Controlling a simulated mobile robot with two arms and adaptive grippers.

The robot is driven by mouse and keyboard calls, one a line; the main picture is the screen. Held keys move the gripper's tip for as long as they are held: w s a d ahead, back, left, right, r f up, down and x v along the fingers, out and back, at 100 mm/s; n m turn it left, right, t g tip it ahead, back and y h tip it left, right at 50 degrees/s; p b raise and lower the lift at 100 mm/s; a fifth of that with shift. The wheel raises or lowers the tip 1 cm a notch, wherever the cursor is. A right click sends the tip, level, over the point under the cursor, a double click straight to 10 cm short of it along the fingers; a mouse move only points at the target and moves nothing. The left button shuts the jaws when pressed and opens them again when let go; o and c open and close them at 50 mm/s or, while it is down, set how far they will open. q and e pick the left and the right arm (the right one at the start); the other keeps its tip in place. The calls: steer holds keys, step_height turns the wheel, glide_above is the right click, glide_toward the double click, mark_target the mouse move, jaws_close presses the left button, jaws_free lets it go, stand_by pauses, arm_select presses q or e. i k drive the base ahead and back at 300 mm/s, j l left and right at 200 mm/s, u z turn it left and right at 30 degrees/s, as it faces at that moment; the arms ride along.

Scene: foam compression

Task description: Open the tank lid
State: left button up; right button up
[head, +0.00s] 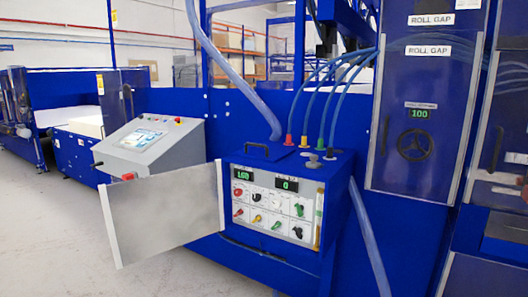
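The tank appears to be the blue box (335,215) in the middle of the head view. A flat blue lid (268,158) with a dark handle (257,147) lies on the left part of its top, apparently closed. A thick pale blue hose (233,72) comes down to the top just behind the handle. Neither of my grippers shows in this view, so nothing is seen touching the lid.
A grey door (165,208) stands swung open at the box's front left, baring a control panel (275,207). Thin blue hoses join colored fittings (305,141) right of the lid. A console (150,142) stands left. Open floor (60,240) lies front left.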

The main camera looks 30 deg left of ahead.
mark_target(272, 154)
steer(key=i+j+z, duration=0.1)
steer(key=j, duration=0.3)
steer(key=i+j+z, duration=0.1)
steer(key=j, duration=0.3)
steer(key=i+j+z, duration=0.1)
steer(key=j, duration=0.35)
steer(key=i, duration=0.05)
